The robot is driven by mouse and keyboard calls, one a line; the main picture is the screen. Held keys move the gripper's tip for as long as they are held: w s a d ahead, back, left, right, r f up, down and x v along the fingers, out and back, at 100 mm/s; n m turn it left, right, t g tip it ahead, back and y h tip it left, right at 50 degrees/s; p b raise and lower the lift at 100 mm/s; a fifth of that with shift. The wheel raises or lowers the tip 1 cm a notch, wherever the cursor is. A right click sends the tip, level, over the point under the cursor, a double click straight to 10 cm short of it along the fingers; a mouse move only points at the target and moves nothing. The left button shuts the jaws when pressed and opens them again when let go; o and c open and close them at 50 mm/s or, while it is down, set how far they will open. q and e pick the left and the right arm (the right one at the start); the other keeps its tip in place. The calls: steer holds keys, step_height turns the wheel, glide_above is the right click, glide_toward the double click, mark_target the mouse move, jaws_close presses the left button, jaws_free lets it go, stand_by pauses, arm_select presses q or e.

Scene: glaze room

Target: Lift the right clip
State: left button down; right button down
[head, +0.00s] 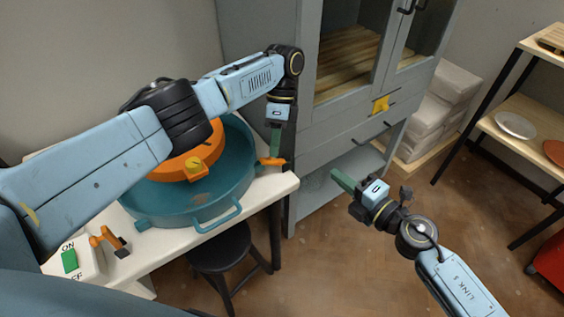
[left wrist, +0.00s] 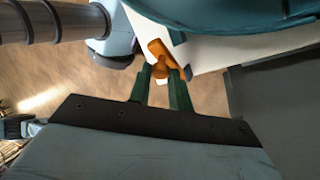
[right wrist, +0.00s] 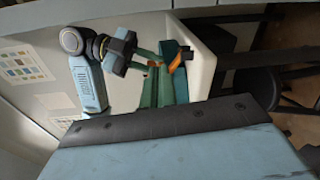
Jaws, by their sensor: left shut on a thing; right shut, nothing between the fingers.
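The right clip, a small orange lever (head: 272,161), is at the right end of the white table, close beside the teal basin. My left gripper (head: 275,150) reaches down from above and is shut on it. In the left wrist view the clip (left wrist: 156,50) shows between and beyond the green fingertips (left wrist: 164,75), at the white table edge. Whether it is off the table I cannot tell. My right gripper (head: 338,177) is shut and empty, in the air right of the table. A second orange clip (head: 107,240) is at the table's front left.
The teal basin (head: 236,213) with an orange round piece (head: 168,169) fills most of the white table (head: 280,187). A green ON switch (head: 69,261) is at the front left. A black stool (head: 222,248) stands below.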

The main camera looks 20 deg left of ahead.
steer(key=s+a+r+n+g, duration=0.1)
steer(key=s+a+n+g, duration=0.3)
steer(key=n, duration=0.5)
steer(key=n+g, duration=0.1)
steer(key=g, duration=0.1)
glide_toward(269, 161)
steer(key=s+a+f, duration=0.2)
steer(key=a+f, duration=0.2)
steer(key=a, duration=0.1)
steer(key=shift+w+a+r+h, duration=0.1)
steer(key=shift+w+r+h, duration=0.1)
steer(key=shift+w+r, duration=0.3)
steer(key=shift+w+r+h, duration=0.2)
steer(key=shift+w+r, duration=0.15)
steer(key=shift+w, duration=0.35)
steer(key=shift+w+a+r, duration=0.15)
steer(key=shift+w+r, duration=0.2)
steer(key=shift+w, duration=0.15)
steer(key=shift+w, duration=0.1)
